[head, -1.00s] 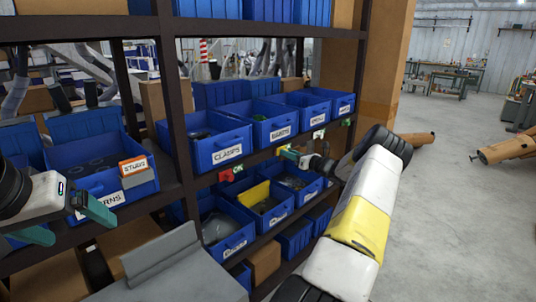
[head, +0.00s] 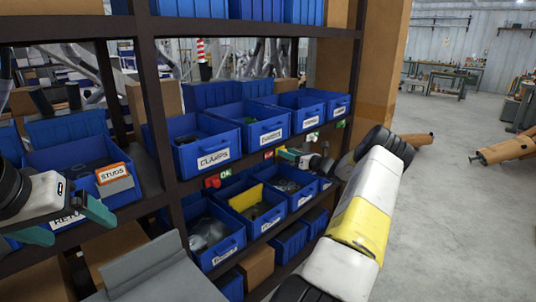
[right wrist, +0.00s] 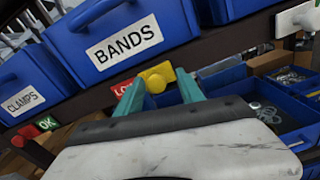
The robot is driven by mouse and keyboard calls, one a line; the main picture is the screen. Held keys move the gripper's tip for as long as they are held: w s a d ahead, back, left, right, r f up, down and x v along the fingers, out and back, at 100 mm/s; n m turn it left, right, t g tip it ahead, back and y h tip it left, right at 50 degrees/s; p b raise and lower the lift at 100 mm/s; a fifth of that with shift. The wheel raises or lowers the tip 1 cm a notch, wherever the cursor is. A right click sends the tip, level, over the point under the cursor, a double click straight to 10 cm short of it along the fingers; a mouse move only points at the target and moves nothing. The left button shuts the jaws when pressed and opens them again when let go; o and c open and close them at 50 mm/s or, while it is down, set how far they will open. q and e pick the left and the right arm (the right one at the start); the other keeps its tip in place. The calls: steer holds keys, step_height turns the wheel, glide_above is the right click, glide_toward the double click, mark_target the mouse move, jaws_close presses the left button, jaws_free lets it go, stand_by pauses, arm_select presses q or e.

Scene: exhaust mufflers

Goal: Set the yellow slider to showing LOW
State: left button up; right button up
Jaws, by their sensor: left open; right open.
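My left gripper (head: 68,222) is open and empty at the lower left.
A red slider (head: 211,182) with a green OK label is further left on the rail. A white slider (right wrist: 297,18) is to the right. Blue bins (head: 208,143) stand closely above and below the rail.

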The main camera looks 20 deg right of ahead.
steer(key=v, duration=0.7)
steer(key=shift+s, duration=0.35)
steer(key=shift+s+d, duration=0.1)
steer(key=shift+d, duration=0.1)
